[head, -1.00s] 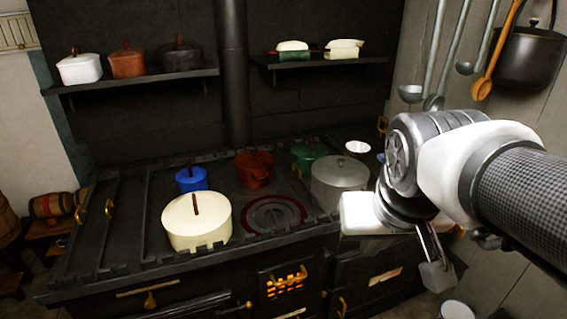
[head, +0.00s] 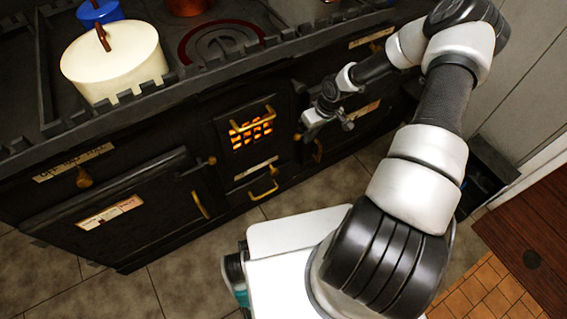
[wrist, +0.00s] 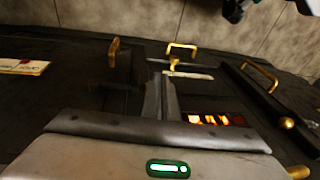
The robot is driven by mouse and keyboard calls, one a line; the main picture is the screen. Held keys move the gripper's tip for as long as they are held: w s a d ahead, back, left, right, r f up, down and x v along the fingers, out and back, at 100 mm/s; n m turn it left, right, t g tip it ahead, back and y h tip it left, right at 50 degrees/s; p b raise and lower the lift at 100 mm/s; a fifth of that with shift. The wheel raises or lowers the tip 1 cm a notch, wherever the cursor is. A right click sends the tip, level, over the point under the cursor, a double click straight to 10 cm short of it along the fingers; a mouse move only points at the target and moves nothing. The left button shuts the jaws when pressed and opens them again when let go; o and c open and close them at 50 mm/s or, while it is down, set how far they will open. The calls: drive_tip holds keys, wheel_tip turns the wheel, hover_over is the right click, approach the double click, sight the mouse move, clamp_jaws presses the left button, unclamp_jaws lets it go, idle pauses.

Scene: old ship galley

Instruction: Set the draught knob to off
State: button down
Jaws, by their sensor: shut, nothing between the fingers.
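A brass knob (head: 84,177) sits under a pale label plate (head: 75,162) at the left of the black range's front in the head view. A small brass piece (wrist: 174,63) shows beside another pale plate (wrist: 187,75) in the wrist view, below the fire grate; that plate also shows in the head view (head: 257,168). I cannot read the plates, so I cannot tell which knob is the draught knob. My gripper (head: 308,127) is shut and empty, in front of the range, right of the glowing grate. Its fingers (wrist: 162,80) point towards the low brass fittings in the wrist view.
The glowing fire grate (head: 251,133) has a brass handle across its door. A lower brass handle (head: 262,188) sticks out below it. A left oven door (head: 120,205) has a brass handle. A cream pot (head: 115,62) stands on top. Tiled floor (head: 190,255) is clear before the range.

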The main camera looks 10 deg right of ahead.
drive_tip(key=w+a+f+y+b, duration=0.1)
drive_tip(key=w+a+f+b, duration=0.1)
drive_tip(key=f, duration=0.9)
drive_tip(key=w+a+f+t+y+b, duration=0.1)
drive_tip(key=a+f+b, duration=0.3)
drive_tip(key=f, duration=0.7)
drive_tip(key=shift+w+a+m+t+y, duration=0.3)
drive_tip(key=shift+w+a+m, duration=0.1)
drive_tip(key=shift+a, duration=0.7)
drive_tip(key=shift+s, duration=0.1)
drive_tip(key=s+a+p, duration=0.4)
drive_tip(key=a+p, duration=0.1)
drive_tip(key=a, duration=0.7)
drive_tip(key=shift+a, duration=0.15)
